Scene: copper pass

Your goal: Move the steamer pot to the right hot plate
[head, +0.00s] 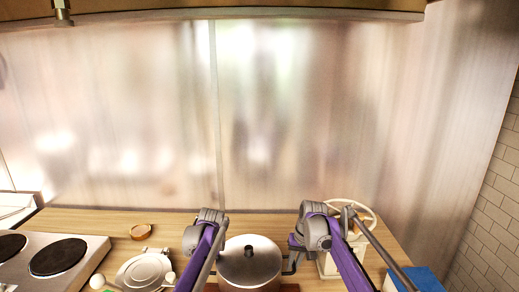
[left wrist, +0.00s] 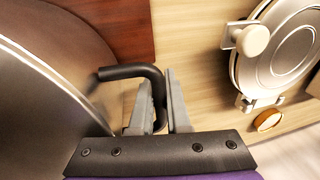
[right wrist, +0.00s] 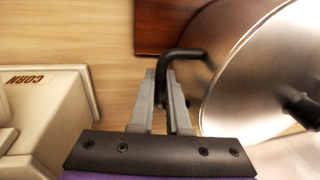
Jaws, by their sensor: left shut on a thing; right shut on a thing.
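The steamer pot (head: 250,272) is a steel pot with a shiny lid and a black knob, low in the middle of the head view. My left gripper (left wrist: 163,105) is shut on the pot's black left handle (left wrist: 130,71). My right gripper (right wrist: 164,100) is shut on its black right handle (right wrist: 183,52). The pot is over a reddish-brown board (right wrist: 162,25); I cannot tell whether it touches it. The right hot plate (head: 58,258) is a bare black disc on the steel cooker at the left.
A round metal appliance (head: 146,272) with pale knobs stands between cooker and pot. A small orange-brown round dish (head: 141,231) lies behind it. A cream appliance marked CORN (right wrist: 45,100) stands right of the pot, with a blue box (head: 425,279) beyond. A metal wall closes the back.

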